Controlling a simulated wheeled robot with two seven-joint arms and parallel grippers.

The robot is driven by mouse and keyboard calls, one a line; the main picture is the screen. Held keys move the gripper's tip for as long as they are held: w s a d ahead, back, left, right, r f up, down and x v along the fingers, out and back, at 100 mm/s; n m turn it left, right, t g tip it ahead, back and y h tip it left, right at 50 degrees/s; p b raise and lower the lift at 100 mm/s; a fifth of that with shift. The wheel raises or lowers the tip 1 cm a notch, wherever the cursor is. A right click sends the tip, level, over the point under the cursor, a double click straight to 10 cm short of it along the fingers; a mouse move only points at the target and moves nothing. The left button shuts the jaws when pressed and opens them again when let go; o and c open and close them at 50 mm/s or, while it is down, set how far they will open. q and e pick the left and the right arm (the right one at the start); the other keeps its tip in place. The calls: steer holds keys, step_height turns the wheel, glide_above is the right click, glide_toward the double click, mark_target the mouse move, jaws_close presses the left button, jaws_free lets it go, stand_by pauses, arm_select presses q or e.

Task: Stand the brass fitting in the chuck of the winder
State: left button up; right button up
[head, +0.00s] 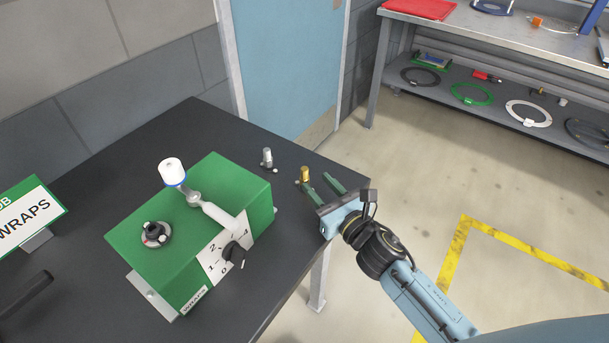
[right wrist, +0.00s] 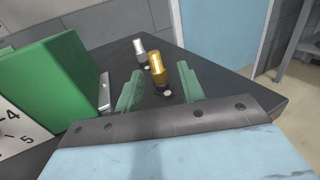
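The brass fitting (head: 305,174) stands upright on the dark table near its right edge. It also shows in the right wrist view (right wrist: 157,68), with a dark lower end and a small white spot. My right gripper (head: 317,181) is open, low over the table. In the right wrist view its green fingers lie on either side of the line to the fitting, which shows between their tips; I see no contact. The green winder (head: 190,210) stands to the left, with a black and red round chuck (head: 155,234) on its top, empty. My left gripper is out of view.
A silver fitting (head: 267,158) stands just behind and left of the brass one. A sign (head: 30,217) stands at left. A shelf bench (head: 480,55) is at the back right.

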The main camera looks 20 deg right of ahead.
mark_target(307, 175)
steer(key=x, duration=0.5)
steer(key=shift+w+a, duration=0.25)
steer(key=shift+a, duration=0.15)
jaws_close()
